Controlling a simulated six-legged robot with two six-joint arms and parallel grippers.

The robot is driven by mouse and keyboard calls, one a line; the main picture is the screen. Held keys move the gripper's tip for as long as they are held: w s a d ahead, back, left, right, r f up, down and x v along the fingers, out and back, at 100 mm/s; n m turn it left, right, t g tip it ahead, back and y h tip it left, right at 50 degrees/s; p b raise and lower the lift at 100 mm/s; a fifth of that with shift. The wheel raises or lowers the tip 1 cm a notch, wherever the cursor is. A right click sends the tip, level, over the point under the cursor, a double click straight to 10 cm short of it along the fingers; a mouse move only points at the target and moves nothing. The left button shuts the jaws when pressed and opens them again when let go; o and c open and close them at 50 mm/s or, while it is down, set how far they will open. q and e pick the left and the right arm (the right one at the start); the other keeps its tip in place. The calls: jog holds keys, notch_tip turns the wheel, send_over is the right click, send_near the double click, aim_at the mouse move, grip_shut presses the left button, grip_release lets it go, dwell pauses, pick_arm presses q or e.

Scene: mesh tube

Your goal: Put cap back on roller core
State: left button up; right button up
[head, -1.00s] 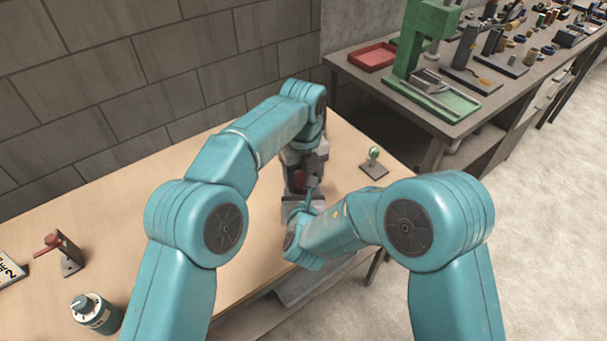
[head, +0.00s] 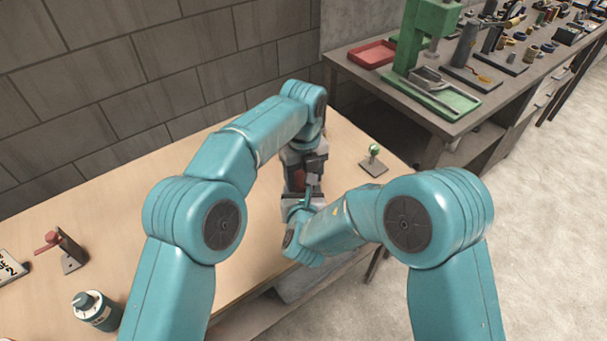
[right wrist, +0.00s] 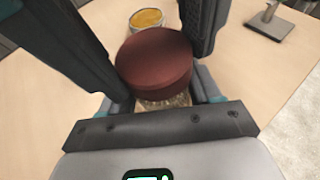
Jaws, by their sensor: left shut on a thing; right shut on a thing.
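A dark red round cap (right wrist: 153,62) fills the middle of the right wrist view. A small piece of tan mesh, the roller core (right wrist: 165,102), shows right under it; whether the two touch or are seated cannot be told. My left gripper (head: 302,172) reaches in from above, its dark fingers on either side of the cap and shut on it. My right gripper (head: 300,203) is below, shut on the core, close to its palm. In the head view the arms hide most of the core, and only a little red shows between the grippers.
A round orange-topped piece (right wrist: 147,19) lies beyond the cap. A small stand with a green ball (head: 374,158) is to the right. A red-handled fixture (head: 67,249) and a teal canister (head: 95,311) stand at the left. The wooden table (head: 130,195) is otherwise largely clear.

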pick_arm(q)
jog(key=shift+a+f, duration=0.2)
jog(key=shift+f, duration=0.5)
jog(key=shift+s+a+r, duration=0.15)
jog(key=shift+a+r, duration=0.05)
jog(key=shift+r, duration=0.35)
dwell(0.7)
jog(key=shift+s+f, duration=0.1)
jog(key=shift+f, duration=0.55)
dwell(0.6)
jog(key=shift+r, duration=0.3)
jog(key=shift+a+r+g, duration=0.1)
jog(key=shift+r+g, duration=0.2)
jog(key=shift+r, duration=0.05)
dwell(0.8)
